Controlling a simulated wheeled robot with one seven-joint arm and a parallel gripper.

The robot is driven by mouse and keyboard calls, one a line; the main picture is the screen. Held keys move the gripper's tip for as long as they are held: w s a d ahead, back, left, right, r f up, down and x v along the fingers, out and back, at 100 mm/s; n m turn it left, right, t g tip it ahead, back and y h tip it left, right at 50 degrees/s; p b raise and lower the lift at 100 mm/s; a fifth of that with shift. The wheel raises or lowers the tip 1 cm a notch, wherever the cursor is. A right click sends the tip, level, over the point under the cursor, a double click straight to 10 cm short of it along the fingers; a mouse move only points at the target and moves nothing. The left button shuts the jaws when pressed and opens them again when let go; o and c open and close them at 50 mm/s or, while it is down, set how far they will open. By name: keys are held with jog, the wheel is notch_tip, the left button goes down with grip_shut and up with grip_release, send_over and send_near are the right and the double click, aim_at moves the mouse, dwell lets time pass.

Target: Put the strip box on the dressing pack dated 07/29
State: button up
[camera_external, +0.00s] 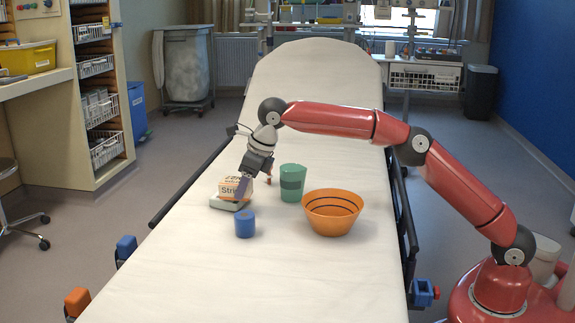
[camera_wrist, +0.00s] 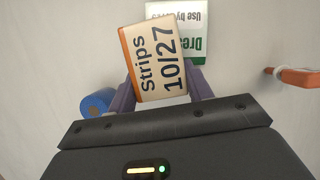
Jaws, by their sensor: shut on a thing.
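The strip box (camera_external: 230,187) is cream with an orange edge; in the wrist view the box (camera_wrist: 158,60) reads "Strips 10/27". My gripper (camera_external: 243,190) is shut on it, with the fingers (camera_wrist: 160,96) on either side of its near end. A white and green dressing pack (camera_external: 225,204) lies flat on the stretcher directly under or just behind the box. In the wrist view the pack (camera_wrist: 178,12) shows "Use by" and "Dre"; I cannot read its date surely, as the box covers part. I cannot tell whether box and pack touch.
A blue cylinder (camera_external: 245,224) stands close in front of the gripper. A green cup (camera_external: 292,184) and an orange bowl (camera_external: 332,214) stand to the right. A small orange-red item (camera_wrist: 295,78) lies right of the pack. The near stretcher sheet (camera_external: 220,285) is clear.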

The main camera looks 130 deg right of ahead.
jog(key=shift+f, duration=0.45)
jog(key=shift+f, duration=0.1)
jog(key=o, duration=1)
jog(key=shift+c, duration=0.2)
